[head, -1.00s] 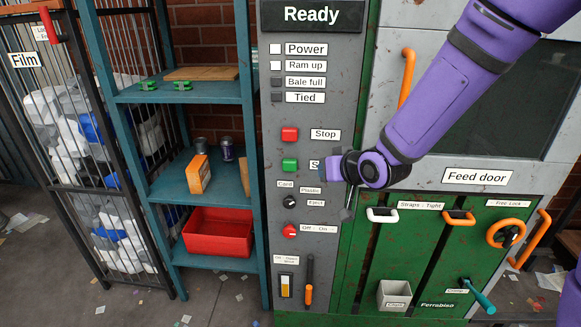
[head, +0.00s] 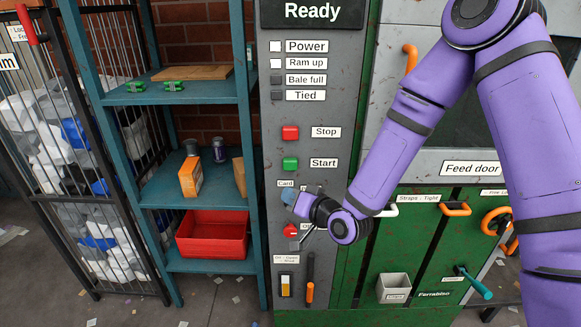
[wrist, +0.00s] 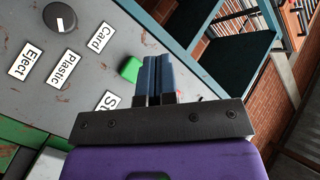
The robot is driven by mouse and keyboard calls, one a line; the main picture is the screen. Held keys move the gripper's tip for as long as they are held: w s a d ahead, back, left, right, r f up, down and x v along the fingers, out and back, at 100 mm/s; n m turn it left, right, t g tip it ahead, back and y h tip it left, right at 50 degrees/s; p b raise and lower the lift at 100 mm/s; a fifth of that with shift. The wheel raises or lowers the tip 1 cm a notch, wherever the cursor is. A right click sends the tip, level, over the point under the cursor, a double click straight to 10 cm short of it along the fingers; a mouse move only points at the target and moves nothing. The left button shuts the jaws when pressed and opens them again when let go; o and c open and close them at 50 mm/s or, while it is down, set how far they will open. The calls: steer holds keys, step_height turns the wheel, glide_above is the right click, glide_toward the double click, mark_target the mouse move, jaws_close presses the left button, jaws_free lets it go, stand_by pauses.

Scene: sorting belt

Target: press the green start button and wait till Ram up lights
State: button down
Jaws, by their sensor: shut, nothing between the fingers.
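The green start button (head: 290,163) sits on the grey control panel, left of the "Start" label, and nothing covers it in the head view. My gripper (head: 289,197) is shut and empty, below the button in front of the card/plastic/eject dial, which it hides. In the wrist view the shut blue fingers (wrist: 153,76) show beside the green button (wrist: 131,69); I see no clear contact. The Ram up lamp (head: 276,63) is white, like the Power lamp (head: 275,46). The Bale full and Tied lamps are dark. The display (head: 312,12) reads "Ready".
The red stop button (head: 290,132) is just above the green one. A red off/on switch (head: 291,230) is partly hidden by my gripper. A teal shelf (head: 165,98) stands close on the left. The feed door and green strap doors are on the right.

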mark_target(290, 164)
steer(key=shift+w, duration=0.15)
steer(key=shift+w+d, duration=0.15)
steer(key=shift+w, duration=4.1)
steer(key=shift+w, duration=0.4)
